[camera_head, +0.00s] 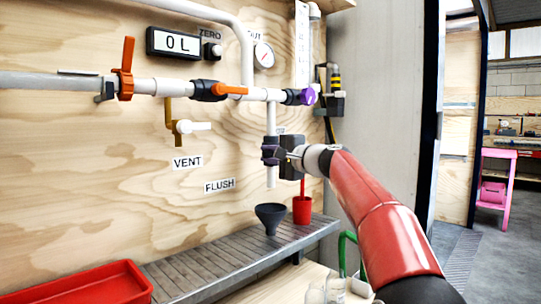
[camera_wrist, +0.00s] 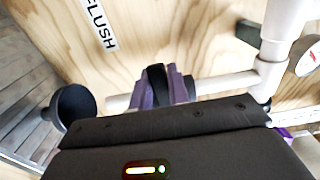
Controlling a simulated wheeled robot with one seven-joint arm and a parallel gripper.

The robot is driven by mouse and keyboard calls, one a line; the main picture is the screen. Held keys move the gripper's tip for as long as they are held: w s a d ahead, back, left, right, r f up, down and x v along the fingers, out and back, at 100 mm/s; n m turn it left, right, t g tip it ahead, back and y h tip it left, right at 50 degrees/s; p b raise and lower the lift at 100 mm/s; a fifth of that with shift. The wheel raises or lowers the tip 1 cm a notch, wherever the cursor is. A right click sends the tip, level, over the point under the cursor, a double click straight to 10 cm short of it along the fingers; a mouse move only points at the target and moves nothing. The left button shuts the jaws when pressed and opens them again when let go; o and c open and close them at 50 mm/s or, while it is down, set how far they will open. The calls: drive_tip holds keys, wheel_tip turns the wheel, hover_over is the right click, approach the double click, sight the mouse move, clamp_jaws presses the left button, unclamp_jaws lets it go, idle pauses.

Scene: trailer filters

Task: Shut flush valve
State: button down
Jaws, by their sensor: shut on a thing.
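The gripper body hides part of the valve, so the handle's exact angle is hard to tell.
A dark funnel (camera_head: 270,216) and a red cup (camera_head: 302,209) stand on the grey slatted shelf (camera_head: 205,262) below. Orange-handled valves (camera_head: 126,70) and another purple valve (camera_head: 307,96) sit on the pipe above. The display (camera_head: 174,43) reads 0 L. A red tray (camera_head: 95,281) lies lower left.

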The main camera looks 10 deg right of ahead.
drive_tip(key=shift+f, duration=0.2)
idle(0.3)
drive_tip(key=c, duration=1.3)
unclamp_jaws()
drive_tip(key=shift+c, duration=0.2)
drive_tip(key=shift+r, duration=0.1)
drive_tip(key=shift+s+d, duration=0.1)
drive_tip(key=b+v, duration=0.2)
drive_tip(key=v, duration=0.5)
drive_tip(key=shift+s, duration=0.25)
drive_tip(key=shift+d, duration=0.1)
